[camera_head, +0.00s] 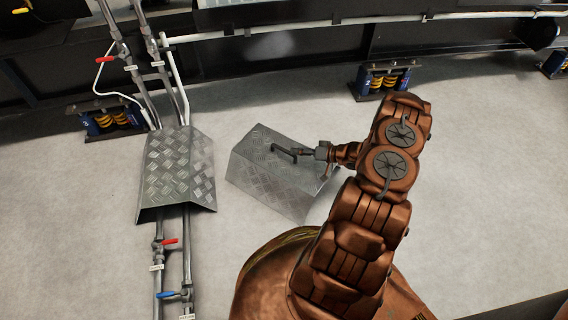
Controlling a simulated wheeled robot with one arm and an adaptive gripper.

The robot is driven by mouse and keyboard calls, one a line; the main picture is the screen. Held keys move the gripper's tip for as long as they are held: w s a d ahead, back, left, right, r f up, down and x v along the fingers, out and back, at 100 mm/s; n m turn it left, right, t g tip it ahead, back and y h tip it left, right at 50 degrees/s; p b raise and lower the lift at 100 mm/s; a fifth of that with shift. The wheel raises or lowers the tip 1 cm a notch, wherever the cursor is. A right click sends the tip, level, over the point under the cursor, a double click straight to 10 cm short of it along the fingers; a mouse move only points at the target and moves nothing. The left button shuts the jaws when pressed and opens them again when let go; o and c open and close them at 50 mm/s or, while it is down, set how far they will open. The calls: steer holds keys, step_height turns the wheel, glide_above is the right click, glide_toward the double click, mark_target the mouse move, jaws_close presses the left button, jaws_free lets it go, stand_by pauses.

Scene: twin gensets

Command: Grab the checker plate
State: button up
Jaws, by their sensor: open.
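A grey metal checker plate (272,182), bent with a sloping side, lies tilted on the floor near the middle of the view. A second checker plate (180,172) covers part of the pipes to its left. My gripper (284,152) is at the end of my brown arm, over the upper part of the middle plate. It is open, and one dark finger reaches left across the plate's surface. I cannot tell whether it touches the plate. My wrist hides part of the plate's right side.
Pipes with a red-handled valve (169,242) and a blue-handled valve (174,295) run along the left. Spring mounts (381,79) and (110,121) sit under the dark frame (270,55) at the back. The grey floor is clear right of my arm.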

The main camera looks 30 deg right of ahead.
mark_target(284, 149)
steer(key=b+x, duration=0.3)
steer(key=x, duration=0.3)
steer(key=shift+w+a+f, duration=0.15)
steer(key=shift+f, duration=0.1)
steer(key=shift+w+a, duration=0.15)
steer(key=shift+w, duration=0.15)
jaws_close()
stand_by(0.4)
